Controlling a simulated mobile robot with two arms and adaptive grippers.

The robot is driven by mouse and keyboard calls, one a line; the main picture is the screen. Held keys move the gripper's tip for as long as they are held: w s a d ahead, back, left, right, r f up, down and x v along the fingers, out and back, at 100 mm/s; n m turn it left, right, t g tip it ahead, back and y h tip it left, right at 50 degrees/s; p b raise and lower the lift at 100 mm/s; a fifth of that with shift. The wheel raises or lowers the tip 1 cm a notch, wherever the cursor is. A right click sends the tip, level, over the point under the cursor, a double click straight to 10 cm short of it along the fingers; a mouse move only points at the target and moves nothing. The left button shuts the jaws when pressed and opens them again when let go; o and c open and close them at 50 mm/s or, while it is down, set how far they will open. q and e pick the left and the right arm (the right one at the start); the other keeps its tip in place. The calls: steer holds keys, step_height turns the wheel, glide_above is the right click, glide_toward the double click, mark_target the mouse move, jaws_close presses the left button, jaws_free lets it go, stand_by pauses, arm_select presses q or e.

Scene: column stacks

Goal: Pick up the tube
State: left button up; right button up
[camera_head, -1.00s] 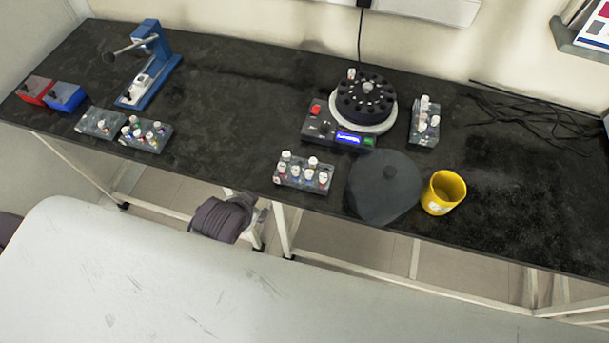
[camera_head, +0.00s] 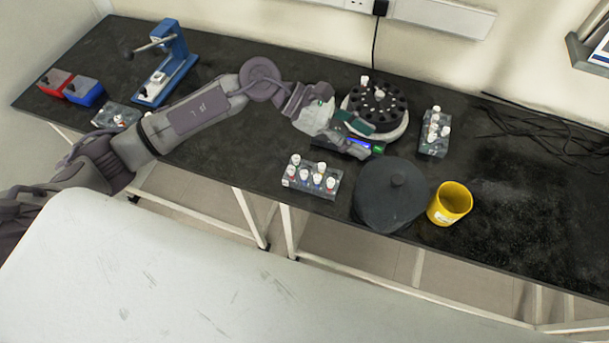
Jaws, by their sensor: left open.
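Several white-capped tubes stand in a clear rack (camera_head: 312,180) on the front of the black bench. More are in a rack (camera_head: 434,134) at the right. One white-capped tube (camera_head: 364,80) sticks up at the back of the black rotor (camera_head: 378,98) on the centrifuge. I cannot tell which tube is meant. My left gripper (camera_head: 358,138) is open at the front left of the rotor, over the centrifuge's control panel, partly covering it. No tube shows between its fingers. My right gripper is not in view.
A dark grey lid (camera_head: 388,198) and a yellow cup (camera_head: 449,204) stand at the bench's front edge. A blue press (camera_head: 166,68), red box (camera_head: 53,83) and blue box (camera_head: 85,92) are at the left. Black cables (camera_head: 540,130) lie at the right. The bench's middle left is clear behind my arm.

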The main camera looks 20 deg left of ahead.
arm_select(q)
steer(key=a+f+m+y, duration=0.2)
steer(key=a+f+y, duration=0.1)
steer(key=a+y, duration=0.15)
steer(key=m+g+y, duration=0.1)
steer(key=m+y, duration=0.1)
steer(key=y, duration=0.2)
glide_toward(303, 172)
steer(key=p+x, duration=0.1)
steer(key=x, duration=0.2)
steer(key=p+x, duration=0.1)
steer(key=shift+w+d+p, duration=0.3)
steer(key=shift+d+p, duration=0.05)
steer(key=p+x, duration=0.1)
steer(key=x, duration=0.2)
steer(key=p+x, duration=0.1)
steer(key=x, duration=0.1)
steer(key=shift+s+a+p, duration=0.3)
steer(key=shift+p, duration=0.05)
steer(key=shift+d+f, duration=0.1)
steer(key=shift+f, duration=0.3)
steer(key=shift+c, duration=0.3)
steer(key=c, duration=0.7)
